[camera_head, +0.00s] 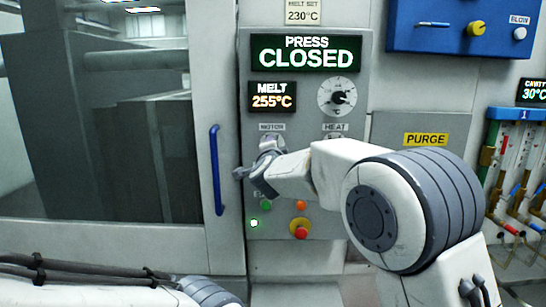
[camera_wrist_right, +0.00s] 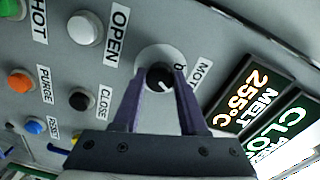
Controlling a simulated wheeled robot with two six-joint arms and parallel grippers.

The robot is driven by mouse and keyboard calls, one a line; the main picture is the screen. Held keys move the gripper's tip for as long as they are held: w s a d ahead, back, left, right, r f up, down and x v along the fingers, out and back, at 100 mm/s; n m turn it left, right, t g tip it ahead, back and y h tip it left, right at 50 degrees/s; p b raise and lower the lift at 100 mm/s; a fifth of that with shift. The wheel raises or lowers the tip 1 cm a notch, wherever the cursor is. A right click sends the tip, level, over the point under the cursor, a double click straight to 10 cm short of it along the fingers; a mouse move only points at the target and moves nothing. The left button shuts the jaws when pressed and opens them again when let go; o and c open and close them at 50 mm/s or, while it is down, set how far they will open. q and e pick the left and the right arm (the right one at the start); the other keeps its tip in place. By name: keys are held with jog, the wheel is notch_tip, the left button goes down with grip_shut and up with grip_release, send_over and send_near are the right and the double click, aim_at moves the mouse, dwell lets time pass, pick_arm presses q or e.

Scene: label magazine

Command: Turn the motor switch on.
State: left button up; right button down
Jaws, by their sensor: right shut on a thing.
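The motor switch (camera_wrist_right: 160,76) is a round black knob with a white mark on a pale round plate, beside a label of which "MOT" shows in the right wrist view. My right gripper (camera_wrist_right: 159,80) is shut on this knob, with one purple-grey finger on each side of it. In the head view the "MOTOR" label (camera_head: 272,127) shows above my right gripper (camera_head: 266,150), which hides most of the switch. My left gripper is not in view; only part of my left arm shows at the bottom left.
The panel has a melt dial (camera_head: 337,97), a "HEAT" label (camera_head: 336,127) and a red button (camera_head: 300,228) on yellow. The lit displays read press closed and melt 255°C. A blue door handle (camera_head: 216,170) stands left of the panel.

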jog(key=shift+f+m+b, duration=0.1)
jog(key=shift+m+b, duration=0.25)
jog(key=shift+m, duration=0.15)
jog(key=shift+c, duration=2.2)
grip_release()
jog(key=s+b, duration=0.2)
jog(key=s, duration=0.8)
jog(key=shift+s+r, duration=0.2)
jog(key=shift+s, duration=0.05)
